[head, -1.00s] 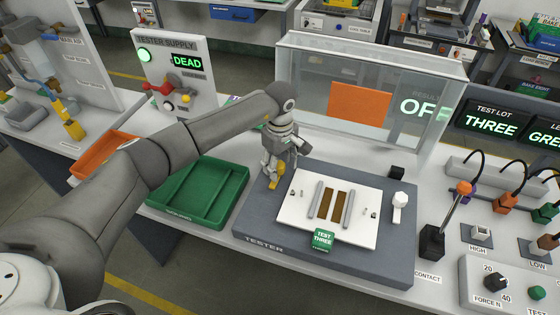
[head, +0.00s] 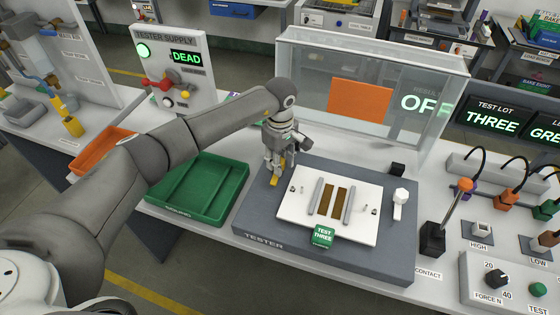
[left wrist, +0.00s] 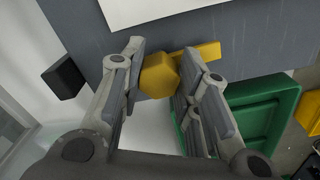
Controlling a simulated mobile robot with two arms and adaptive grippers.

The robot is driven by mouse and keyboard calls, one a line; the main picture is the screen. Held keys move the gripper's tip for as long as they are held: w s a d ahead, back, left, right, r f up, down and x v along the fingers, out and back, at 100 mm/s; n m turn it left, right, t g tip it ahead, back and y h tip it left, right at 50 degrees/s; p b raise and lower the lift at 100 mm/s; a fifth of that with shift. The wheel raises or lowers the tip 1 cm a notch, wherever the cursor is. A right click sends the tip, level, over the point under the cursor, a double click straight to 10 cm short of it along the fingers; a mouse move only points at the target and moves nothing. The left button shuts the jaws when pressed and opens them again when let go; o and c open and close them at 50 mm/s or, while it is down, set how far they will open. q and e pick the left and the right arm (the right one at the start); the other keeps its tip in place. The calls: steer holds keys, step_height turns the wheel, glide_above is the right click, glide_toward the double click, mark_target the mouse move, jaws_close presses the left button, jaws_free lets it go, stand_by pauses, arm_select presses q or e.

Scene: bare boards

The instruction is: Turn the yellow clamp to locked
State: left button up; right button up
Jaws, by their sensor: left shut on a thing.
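The yellow clamp (head: 275,182) stands on the left side of the dark grey tester base (head: 262,222), beside the white plate (head: 291,207). In the head view my left gripper (head: 275,170) comes down over it and hides most of it. In the left wrist view the clamp's yellow knob (left wrist: 158,76) sits between my left gripper's fingers (left wrist: 156,82), which are shut on it. A yellow bar (left wrist: 200,51) extends to the right behind a finger. A similar white clamp (head: 400,205) stands to the right of the plate. My right gripper is not in view.
A green tray (head: 205,205) lies left of the tester and an orange tray (head: 95,155) farther left. A clear hood (head: 300,75) stands behind. A black lever (head: 440,235) with an orange knob and a small black block (head: 397,170) are on the right.

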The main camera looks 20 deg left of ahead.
arm_select(q)
steer(key=n+b, duration=0.1)
steer(key=n, duration=0.1)
steer(key=n+b, duration=0.1)
steer(key=b, duration=0.1)
steer(key=shift+w+f+n, duration=0.15)
steer(key=shift+f+n, duration=0.05)
steer(key=shift+n, duration=0.2)
steer(key=n+b, duration=0.3)
steer(key=n, duration=0.1)
steer(key=shift+n, duration=0.3)
steer(key=n+b, duration=0.2)
steer(key=n, duration=0.2)
steer(key=shift+w+r+n+b, duration=0.1)
steer(key=shift+n+b, duration=0.2)
steer(key=shift+a+r+n+b, duration=0.1)
steer(key=shift+n+b, duration=0.6)
steer(key=shift+n, duration=1.5)
steer(key=shift+w, duration=0.1)
steer(key=o, duration=1)
step_height(320, 180, up, 12)
steer(key=shift+r, duration=0.1)
